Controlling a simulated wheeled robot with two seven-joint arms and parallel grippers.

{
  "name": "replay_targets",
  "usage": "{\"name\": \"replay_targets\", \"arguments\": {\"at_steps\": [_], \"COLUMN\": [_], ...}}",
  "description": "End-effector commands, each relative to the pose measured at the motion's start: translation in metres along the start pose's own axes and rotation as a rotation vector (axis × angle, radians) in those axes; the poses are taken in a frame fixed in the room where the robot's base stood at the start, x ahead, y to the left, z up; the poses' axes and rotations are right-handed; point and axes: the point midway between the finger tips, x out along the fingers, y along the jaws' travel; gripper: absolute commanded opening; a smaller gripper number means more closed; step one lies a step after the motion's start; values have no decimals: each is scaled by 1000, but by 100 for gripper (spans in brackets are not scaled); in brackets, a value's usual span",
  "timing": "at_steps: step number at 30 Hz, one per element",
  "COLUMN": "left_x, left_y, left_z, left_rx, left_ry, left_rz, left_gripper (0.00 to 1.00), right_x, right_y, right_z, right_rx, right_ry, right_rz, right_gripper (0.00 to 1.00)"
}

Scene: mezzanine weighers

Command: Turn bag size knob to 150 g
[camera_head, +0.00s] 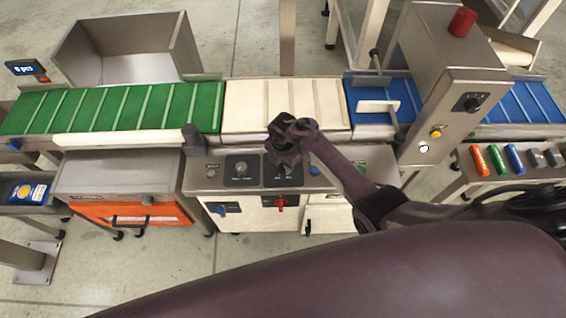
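The steel control panel (222,184) below the belts carries two dark dial plates. The left dial (241,170) shows a pale pointer and is uncovered. The right dial (284,180) is partly hidden behind my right gripper (282,153). The labels are too small to read, so I cannot tell which dial is the bag size knob. My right gripper points down at the right dial, over or close to it; contact is not clear. Its fingers are dark and bunched in this view, so their opening is not clear. My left gripper is not in view.
A green belt (120,107), a cream belt (270,104) and a blue belt (400,100) run behind the panel. A red knob (281,203) and a blue knob (220,210) sit on the front below. A tall steel housing (455,75) with a red lamp (461,22) stands right.

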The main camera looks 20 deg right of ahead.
Motion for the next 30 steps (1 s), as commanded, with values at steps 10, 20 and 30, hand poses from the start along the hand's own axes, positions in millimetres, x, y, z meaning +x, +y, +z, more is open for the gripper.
{"name": "replay_targets", "arguments": {"at_steps": [10, 20, 30], "left_x": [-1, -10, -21], "left_y": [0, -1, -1], "left_z": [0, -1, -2], "left_rx": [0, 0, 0], "left_ry": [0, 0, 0], "left_rz": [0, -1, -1], "left_gripper": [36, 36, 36], "right_x": [0, -2, -2], "right_y": [0, 0, 0], "right_z": [0, 0, -1], "right_rx": [22, 201, 518], "right_ry": [1, 2, 2], "right_rz": [0, -1, 0], "right_gripper": [11, 11, 11]}}
